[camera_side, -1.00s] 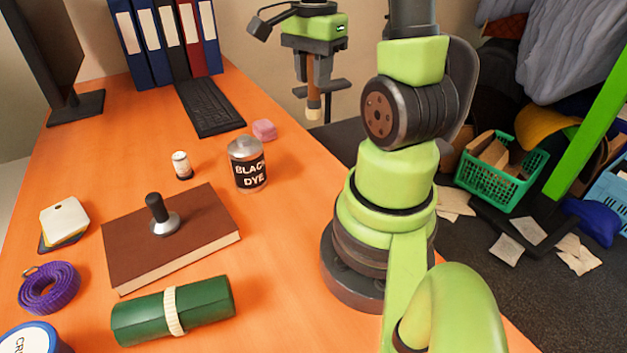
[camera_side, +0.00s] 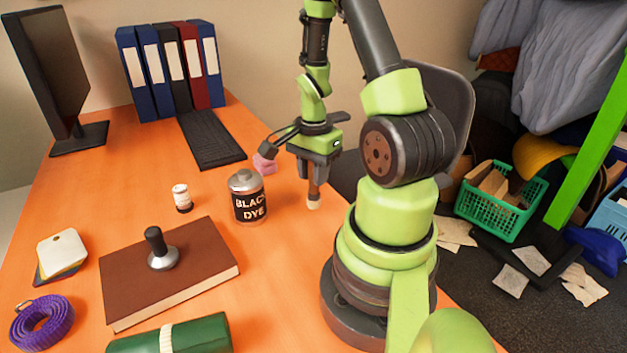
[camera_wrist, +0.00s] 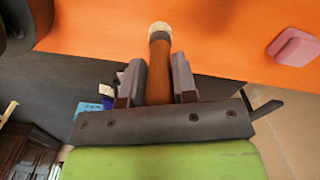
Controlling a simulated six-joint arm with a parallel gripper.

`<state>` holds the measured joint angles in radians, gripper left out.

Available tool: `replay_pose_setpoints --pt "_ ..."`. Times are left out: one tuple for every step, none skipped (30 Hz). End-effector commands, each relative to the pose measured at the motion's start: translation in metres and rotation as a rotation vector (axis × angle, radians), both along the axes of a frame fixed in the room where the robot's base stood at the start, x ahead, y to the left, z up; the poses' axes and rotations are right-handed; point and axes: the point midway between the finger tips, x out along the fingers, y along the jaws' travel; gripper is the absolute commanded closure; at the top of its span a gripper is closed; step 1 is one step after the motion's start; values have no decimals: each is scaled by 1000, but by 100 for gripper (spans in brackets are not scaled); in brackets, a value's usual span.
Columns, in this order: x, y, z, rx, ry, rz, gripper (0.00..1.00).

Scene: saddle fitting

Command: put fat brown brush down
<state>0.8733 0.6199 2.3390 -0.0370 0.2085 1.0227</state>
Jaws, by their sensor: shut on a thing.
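The fat brown brush (camera_side: 314,196) hangs upright, pale tip down, between the fingers of my gripper (camera_side: 314,178). My gripper is shut on it. In the side view the pale tip is at or just above the orange table near its right edge, right of the black dye can; I cannot tell whether it touches. In the wrist view the brown handle (camera_wrist: 159,72) sits between the two grey fingers, and its pale tip (camera_wrist: 159,30) points at the orange surface close to the table edge.
The black dye can (camera_side: 248,197) stands left of my gripper. A pink block (camera_side: 264,163) lies behind it and also shows in the wrist view (camera_wrist: 294,46). A white spool (camera_side: 182,198), brown book (camera_side: 170,270) and keyboard (camera_side: 211,138) are farther left. Orange table is bare in front of the can.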

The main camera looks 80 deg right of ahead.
Motion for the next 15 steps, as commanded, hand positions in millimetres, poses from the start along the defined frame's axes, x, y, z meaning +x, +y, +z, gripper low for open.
replay_pose_setpoints --pt "0 1 -8 5 3 1 97" --pt "0 1 -11 5 3 0 97" --pt "0 0 -15 3 2 0 97" --pt "0 0 -18 3 3 -1 97" --pt "0 0 -19 2 1 0 97" --pt "0 0 -21 0 1 0 97" --pt "0 0 -21 0 1 0 97" --pt "0 0 -21 0 0 0 97" --pt "0 0 -21 -1 0 -1 97" --pt "0 0 -21 -1 -1 -1 97" --pt "0 0 -21 -1 -1 0 97" --pt "0 0 -21 -1 -1 0 97" --pt "0 0 -21 -1 -1 0 97" --pt "0 0 -21 -1 -1 0 97" --pt "0 0 -22 0 0 0 97"
